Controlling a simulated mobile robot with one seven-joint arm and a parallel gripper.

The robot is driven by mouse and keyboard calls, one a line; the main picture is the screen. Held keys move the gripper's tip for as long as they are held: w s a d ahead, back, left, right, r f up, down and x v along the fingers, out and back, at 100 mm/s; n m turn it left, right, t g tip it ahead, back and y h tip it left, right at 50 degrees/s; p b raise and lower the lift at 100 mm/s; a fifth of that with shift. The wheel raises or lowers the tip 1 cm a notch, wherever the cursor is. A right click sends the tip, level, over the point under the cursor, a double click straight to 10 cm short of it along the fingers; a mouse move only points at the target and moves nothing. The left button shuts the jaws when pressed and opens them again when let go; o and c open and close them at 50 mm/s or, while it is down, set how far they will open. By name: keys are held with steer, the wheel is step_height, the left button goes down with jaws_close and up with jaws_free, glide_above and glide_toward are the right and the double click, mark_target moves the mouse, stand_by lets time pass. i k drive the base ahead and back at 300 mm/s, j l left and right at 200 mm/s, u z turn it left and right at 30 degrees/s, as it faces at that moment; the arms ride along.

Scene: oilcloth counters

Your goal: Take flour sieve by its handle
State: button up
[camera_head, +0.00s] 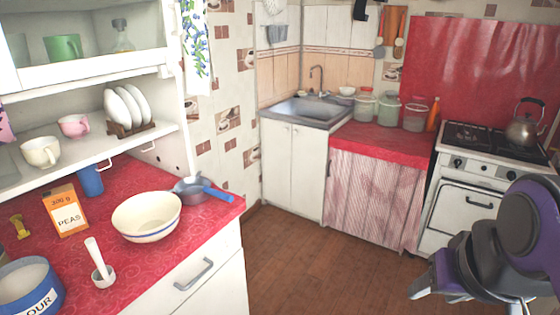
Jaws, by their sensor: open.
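The flour sieve (190,186) looks like the grey-blue round item at the right end of the red counter on the left. Its blue handle (218,194) points right, toward the counter's corner. It sits behind and right of a cream bowl, and its inside is hard to make out. My gripper (428,286) is at the lower right, in front of the stove, far from the sieve. It is open and I see nothing in it. My purple and dark grey arm hides part of the stove.
The wooden floor (310,262) between counter and stove is clear.

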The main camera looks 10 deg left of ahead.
mark_target(194, 190)
steer(key=u, duration=1.25)
